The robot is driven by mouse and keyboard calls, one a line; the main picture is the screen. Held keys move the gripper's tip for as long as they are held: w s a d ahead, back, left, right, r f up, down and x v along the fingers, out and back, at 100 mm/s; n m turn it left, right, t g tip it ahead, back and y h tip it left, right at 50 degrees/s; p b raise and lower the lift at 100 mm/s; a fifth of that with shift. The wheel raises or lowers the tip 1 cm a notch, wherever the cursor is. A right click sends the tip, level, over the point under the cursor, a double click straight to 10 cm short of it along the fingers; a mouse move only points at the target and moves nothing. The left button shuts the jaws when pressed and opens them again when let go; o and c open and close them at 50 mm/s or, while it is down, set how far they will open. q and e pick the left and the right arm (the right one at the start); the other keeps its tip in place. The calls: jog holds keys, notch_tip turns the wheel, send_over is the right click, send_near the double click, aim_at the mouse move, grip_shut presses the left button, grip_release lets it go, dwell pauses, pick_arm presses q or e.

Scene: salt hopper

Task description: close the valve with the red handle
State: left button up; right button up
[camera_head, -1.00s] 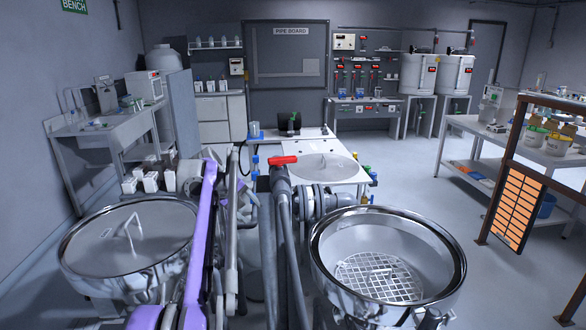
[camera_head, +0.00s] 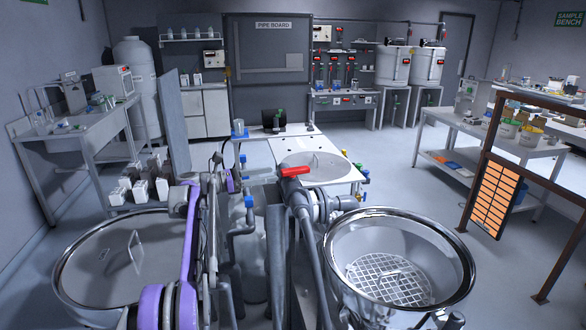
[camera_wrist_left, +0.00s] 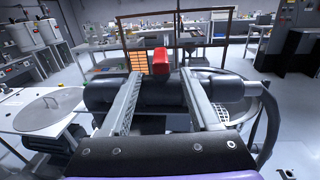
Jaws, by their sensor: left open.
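The valve's red handle (camera_head: 296,171) sits on top of grey pipework in the middle of the head view and points sideways. In the left wrist view the red handle (camera_wrist_left: 160,62) shows almost end-on, just beyond and between the fingertips. A thick dark pipe (camera_wrist_left: 152,92) crosses behind the fingers there. My left gripper (camera_head: 256,176) is to the left of the handle, partly lost among pipes and my own arm. In the left wrist view my left gripper (camera_wrist_left: 160,80) has its two fingers wide apart with nothing held. My right gripper is not in view.
An open hopper with a grate (camera_head: 400,213) stands right of the valve, and a lidded vessel (camera_head: 120,265) stands left. A blue-handled valve (camera_head: 248,201) is close to my left arm. A white table (camera_head: 345,172) is behind. Open floor lies to the right.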

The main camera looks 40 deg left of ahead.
aim_at(298, 168)
pick_arm(q)
jog(key=p+x, duration=0.1)
jog(key=x, duration=0.9)
jog(key=shift+w+d, duration=0.15)
jog(key=shift+c, duration=0.3)
grip_shut()
